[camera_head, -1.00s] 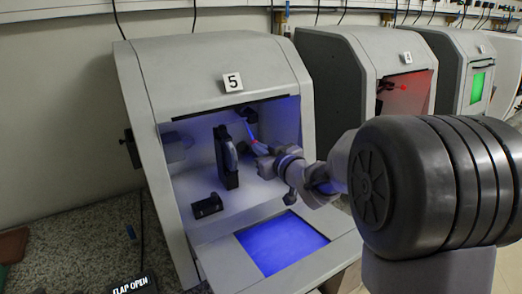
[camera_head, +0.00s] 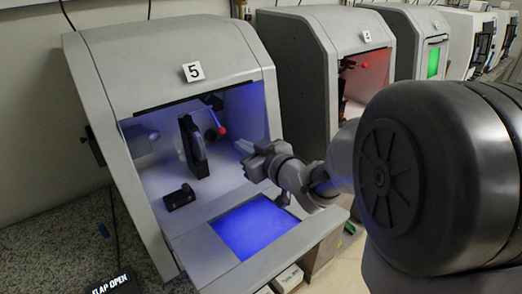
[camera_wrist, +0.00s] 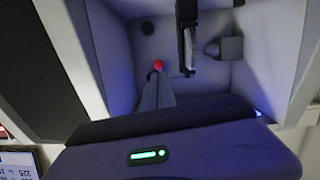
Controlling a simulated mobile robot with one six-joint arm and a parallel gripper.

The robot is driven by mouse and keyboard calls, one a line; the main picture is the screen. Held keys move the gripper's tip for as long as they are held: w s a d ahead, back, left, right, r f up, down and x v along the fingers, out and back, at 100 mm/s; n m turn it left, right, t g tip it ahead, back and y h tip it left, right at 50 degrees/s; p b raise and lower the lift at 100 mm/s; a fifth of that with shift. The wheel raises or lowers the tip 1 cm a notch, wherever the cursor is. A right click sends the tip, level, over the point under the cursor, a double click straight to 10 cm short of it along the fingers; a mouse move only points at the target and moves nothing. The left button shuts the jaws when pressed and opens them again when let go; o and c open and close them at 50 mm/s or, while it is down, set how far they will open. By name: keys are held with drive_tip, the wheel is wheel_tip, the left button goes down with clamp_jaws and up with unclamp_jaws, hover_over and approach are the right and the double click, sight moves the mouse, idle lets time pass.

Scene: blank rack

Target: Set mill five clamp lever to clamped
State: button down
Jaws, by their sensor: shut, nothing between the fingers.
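Mill five (camera_head: 175,32) stands at left in the head view, marked with a 5 plate (camera_head: 193,72) and open at the front, with blue light inside. Its clamp lever ends in a red knob (camera_head: 221,130) and hangs down from a dark mount (camera_head: 211,102) at the upper back. My gripper (camera_head: 241,147) is in the opening, to the right of and below the knob, apart from it. In the wrist view the shut, empty fingers (camera_wrist: 156,78) point toward the red knob (camera_wrist: 159,65), which shows just beyond their tips. The lever's shaft is hidden there.
A dark upright fixture (camera_head: 194,146) stands left of the knob; a small dark block (camera_head: 180,196) lies on the mill floor. The front ledge has a blue-lit panel (camera_head: 254,226). Another mill (camera_head: 300,62) stands to the right.

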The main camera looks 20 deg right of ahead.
drive_tip(key=p+v, duration=0.1)
drive_tip(key=v, duration=0.8)
drive_tip(key=shift+p, duration=0.4)
drive_tip(key=shift+w+r, duration=0.1)
drive_tip(key=s+d+m+g+h, duration=0.3)
drive_tip(key=s+m+g+h, duration=0.1)
drive_tip(key=s+m+h, duration=0.35)
drive_tip(key=s+a+g+y, duration=0.1)
drive_tip(key=s+a, duration=0.2)
drive_tip(key=s, duration=0.1)
drive_tip(key=s+a+f+m+g+y, duration=0.1)
drive_tip(key=s+a+g+y, duration=0.1)
drive_tip(key=s+a, duration=0.2)
drive_tip(key=s+a+f+g+y, duration=0.1)
drive_tip(key=s+a+g+y, duration=0.1)
drive_tip(key=s+a, duration=0.2)
drive_tip(key=shift+s+a+f+m, duration=0.15)
drive_tip(key=shift+s+m, duration=0.1)
drive_tip(key=shift+s, duration=0.85)
